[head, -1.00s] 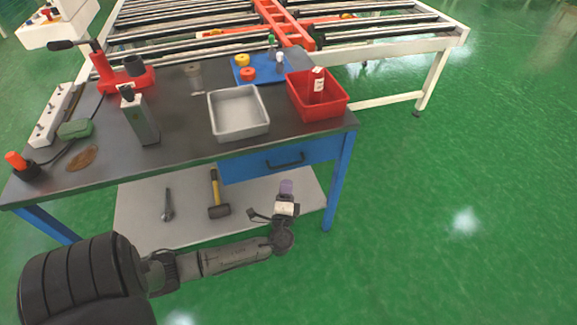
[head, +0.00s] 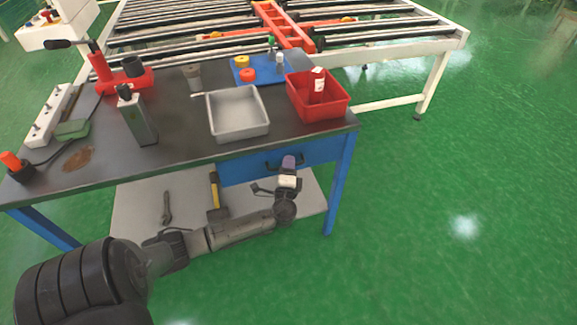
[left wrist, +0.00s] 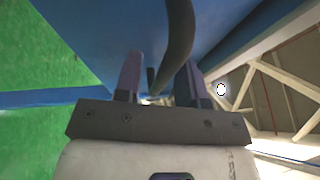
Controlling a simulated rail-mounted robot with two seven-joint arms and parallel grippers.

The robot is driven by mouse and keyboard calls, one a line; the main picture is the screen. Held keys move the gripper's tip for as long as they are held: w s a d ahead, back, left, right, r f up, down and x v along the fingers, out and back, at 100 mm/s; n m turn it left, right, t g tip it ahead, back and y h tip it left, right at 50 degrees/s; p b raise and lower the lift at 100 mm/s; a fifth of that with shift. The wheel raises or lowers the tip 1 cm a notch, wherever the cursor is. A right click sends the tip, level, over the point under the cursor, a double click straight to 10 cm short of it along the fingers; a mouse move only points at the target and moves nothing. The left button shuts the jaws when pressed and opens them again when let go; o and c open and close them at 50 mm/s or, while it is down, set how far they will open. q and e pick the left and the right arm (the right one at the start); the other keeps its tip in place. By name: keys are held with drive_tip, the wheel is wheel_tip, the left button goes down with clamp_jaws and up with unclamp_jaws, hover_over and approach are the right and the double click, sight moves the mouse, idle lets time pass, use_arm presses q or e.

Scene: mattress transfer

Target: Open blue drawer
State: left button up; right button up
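The blue drawer (head: 243,166) is under the right part of the workbench top, and its front looks flush with the frame. Its dark handle (head: 271,166) is partly hidden behind my left gripper (head: 289,161). In the left wrist view the handle (left wrist: 179,40) runs as a dark curved bar that appears between the two fingers of my left gripper (left wrist: 160,80). The fingers are apart, with visible space around the bar, so the gripper is open; contact cannot be told. My right gripper is not in view.
A hammer (head: 215,195) and a wrench (head: 166,207) lie on the lower shelf. A roller conveyor (head: 390,42) is behind. Green floor is clear at right.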

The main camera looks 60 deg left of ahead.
use_arm(q)
drive_tip(key=shift+c, duration=0.5)
clamp_jaws()
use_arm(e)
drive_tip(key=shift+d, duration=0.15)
use_arm(q)
drive_tip(key=shift+d, duration=0.15)
